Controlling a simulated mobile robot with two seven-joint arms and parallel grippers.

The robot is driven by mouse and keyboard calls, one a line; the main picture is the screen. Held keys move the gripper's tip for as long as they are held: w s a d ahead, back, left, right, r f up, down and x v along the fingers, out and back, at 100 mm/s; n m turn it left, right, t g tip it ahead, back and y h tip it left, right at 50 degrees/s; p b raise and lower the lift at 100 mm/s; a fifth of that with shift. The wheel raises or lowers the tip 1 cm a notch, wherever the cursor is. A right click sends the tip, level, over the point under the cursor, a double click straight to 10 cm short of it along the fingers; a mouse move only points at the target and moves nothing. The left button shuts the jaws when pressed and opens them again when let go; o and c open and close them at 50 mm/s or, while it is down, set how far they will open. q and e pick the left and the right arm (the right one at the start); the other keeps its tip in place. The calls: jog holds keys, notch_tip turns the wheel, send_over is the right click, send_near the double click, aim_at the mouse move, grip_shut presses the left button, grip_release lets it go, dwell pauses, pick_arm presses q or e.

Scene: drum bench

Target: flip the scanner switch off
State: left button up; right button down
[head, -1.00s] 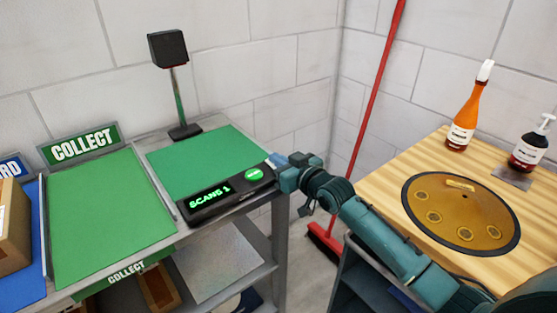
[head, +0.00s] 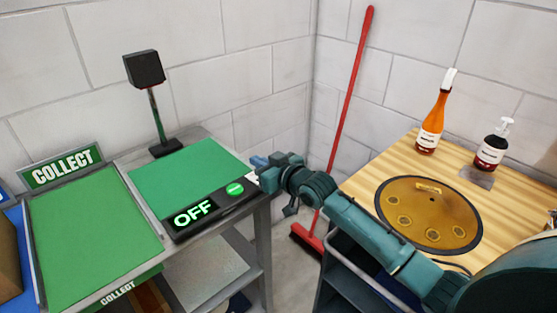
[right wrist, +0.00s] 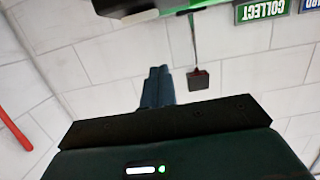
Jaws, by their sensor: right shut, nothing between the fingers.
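The scanner console (head: 213,205) is a black box at the front edge of the green scanning mat (head: 185,175). Its display (head: 194,213) reads OFF in green, and a green oval button (head: 235,189) is at its right. The black scanner head (head: 144,68) stands on a post behind the mat. My right gripper (head: 258,161) is shut and empty, just beyond the console's right end. I cannot tell whether it touches anything, and no separate switch lever is clear. In the right wrist view the closed fingers (right wrist: 157,88) show together. My left gripper is not in view.
A green COLLECT tray (head: 92,235) lies left of the mat. A red broom (head: 345,110) leans in the corner. To the right, a wooden table (head: 365,180) holds a round brass drum (head: 428,215), an orange bottle (head: 433,115) and a dark bottle (head: 492,148).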

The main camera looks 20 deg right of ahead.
jog(key=r+v, duration=0.1)
jog(key=v, duration=0.7)
jog(key=shift+w, duration=0.2)
jog(key=s+a+f+g+h, duration=0.1)
jog(key=s+a+f, duration=0.3)
jog(key=s+f, duration=0.7)
jog(key=s+a+f+m+g+h, duration=0.1)
jog(key=s+a+f+g, duration=0.2)
jog(key=s+f, duration=0.8)
jog(key=s+a, duration=0.1)
jog(key=s, duration=0.2)
jog(key=shift+f, duration=0.3)
